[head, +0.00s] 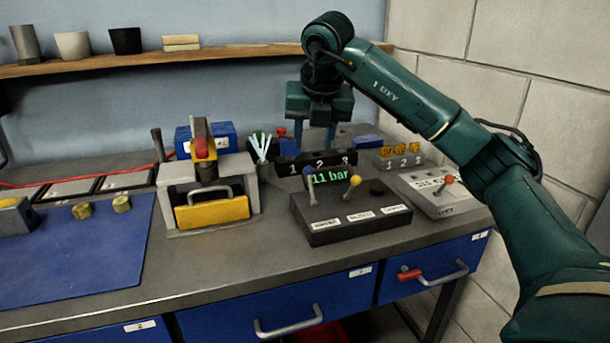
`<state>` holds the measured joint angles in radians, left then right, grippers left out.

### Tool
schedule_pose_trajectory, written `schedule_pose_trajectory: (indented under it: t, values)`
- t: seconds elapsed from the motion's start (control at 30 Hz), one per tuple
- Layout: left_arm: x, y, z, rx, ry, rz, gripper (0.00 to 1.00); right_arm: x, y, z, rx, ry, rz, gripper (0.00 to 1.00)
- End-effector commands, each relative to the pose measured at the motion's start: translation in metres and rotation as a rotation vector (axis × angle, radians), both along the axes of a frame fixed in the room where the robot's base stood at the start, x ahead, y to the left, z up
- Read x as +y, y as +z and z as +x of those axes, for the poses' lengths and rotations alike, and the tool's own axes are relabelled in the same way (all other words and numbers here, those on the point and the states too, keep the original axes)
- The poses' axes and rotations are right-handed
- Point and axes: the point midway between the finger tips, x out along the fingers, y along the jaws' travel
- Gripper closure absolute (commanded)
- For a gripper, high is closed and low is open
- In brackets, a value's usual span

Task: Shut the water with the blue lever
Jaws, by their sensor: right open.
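The blue lever (308,178) stands on the left part of a dark control box (340,233), its blue knob up and its stem nearly upright. A yellow lever (353,184) stands to its right, tilted. A green display (330,176) behind them reads what looks like "11 bar". My right gripper (315,140) points down, with its two fingers apart and nothing seen between them. It is above and behind the blue lever, over the numbered black block, and apart from the lever. The box's white labels are too small to read. My left gripper is not in view.
A grey box with a red-knobbed lever (449,181) stands at the right. A grey press-like device with a yellow front (212,211) is left of the control box. A blue mat (80,250) covers the left bench. A wooden shelf (225,55) runs along the wall.

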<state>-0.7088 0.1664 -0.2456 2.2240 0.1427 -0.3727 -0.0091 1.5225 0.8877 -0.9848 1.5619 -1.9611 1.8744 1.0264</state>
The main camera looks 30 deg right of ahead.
Motion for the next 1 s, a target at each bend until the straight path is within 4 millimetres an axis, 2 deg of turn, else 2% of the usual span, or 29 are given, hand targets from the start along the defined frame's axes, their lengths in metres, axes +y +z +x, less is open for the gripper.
schedule_pose_trajectory:
  t: [0.3, 0.5, 0.7, 1.0]
  values:
    - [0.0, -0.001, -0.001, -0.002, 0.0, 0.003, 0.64, -0.008, -0.063, 0.024, 0.005, 0.002, 0.001, 0.59]
    - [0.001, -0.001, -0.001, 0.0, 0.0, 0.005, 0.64, -0.012, -0.093, 0.036, 0.004, 0.003, 0.002, 0.59]
    - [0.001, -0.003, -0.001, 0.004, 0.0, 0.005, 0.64, -0.014, -0.105, 0.041, 0.001, 0.004, 0.002, 0.59]
    - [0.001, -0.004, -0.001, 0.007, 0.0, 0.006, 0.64, -0.014, -0.107, 0.042, 0.001, 0.005, 0.002, 0.6]
